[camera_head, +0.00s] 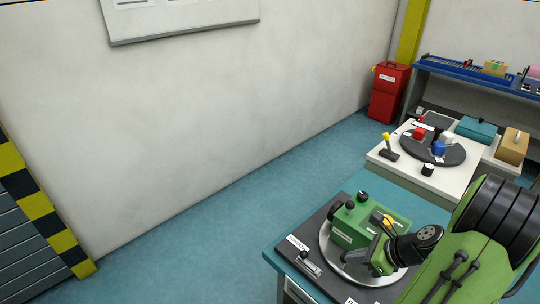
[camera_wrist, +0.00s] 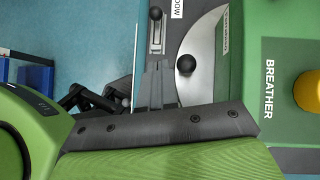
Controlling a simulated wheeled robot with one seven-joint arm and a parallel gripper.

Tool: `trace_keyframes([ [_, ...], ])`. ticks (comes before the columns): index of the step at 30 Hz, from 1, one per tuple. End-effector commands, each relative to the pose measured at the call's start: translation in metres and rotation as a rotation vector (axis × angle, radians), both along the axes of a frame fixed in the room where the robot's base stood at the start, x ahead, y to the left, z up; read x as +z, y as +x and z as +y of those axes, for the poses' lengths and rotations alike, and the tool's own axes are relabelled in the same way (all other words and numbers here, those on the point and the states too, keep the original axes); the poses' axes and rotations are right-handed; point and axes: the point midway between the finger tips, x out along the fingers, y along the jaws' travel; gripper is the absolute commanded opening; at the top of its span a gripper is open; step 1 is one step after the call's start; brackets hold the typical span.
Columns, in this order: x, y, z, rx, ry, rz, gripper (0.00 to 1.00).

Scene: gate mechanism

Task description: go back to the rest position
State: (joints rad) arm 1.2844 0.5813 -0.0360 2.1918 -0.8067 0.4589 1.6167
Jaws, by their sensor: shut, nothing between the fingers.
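My gripper (camera_head: 378,258) is shut and empty, low beside the green box (camera_head: 352,232) in the head view. In the wrist view its grey fingers (camera_wrist: 158,66) are together, with a black ball knob (camera_wrist: 186,65) just right of their tips. I cannot tell whether they touch it. The green box also fills the right of the wrist view (camera_wrist: 285,40), labelled BREATHER, with a yellow knob (camera_wrist: 308,92). The box stands on a round silver plate (camera_head: 330,248). My arm hides part of the plate and box.
A slide lever (camera_head: 309,263) sits on a dark panel on the near teal-topped bench (camera_head: 350,190). Behind is a white table (camera_head: 400,178) with a dark round tray (camera_head: 408,150) holding small blocks. A red cabinet (camera_head: 388,98) stands by the wall. The floor at left is clear.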

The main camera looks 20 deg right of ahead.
Motion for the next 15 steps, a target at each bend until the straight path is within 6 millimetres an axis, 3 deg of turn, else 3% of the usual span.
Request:
trace_keyframes([
  [5, 0.012, 0.008, 0.014, 0.114, -0.081, -0.003, 0.00],
  [10, 0.068, 0.023, 0.087, 0.705, -0.485, -0.039, 0.00],
  [15, 0.123, 0.001, 0.164, 1.342, -0.906, -0.141, 0.00],
])
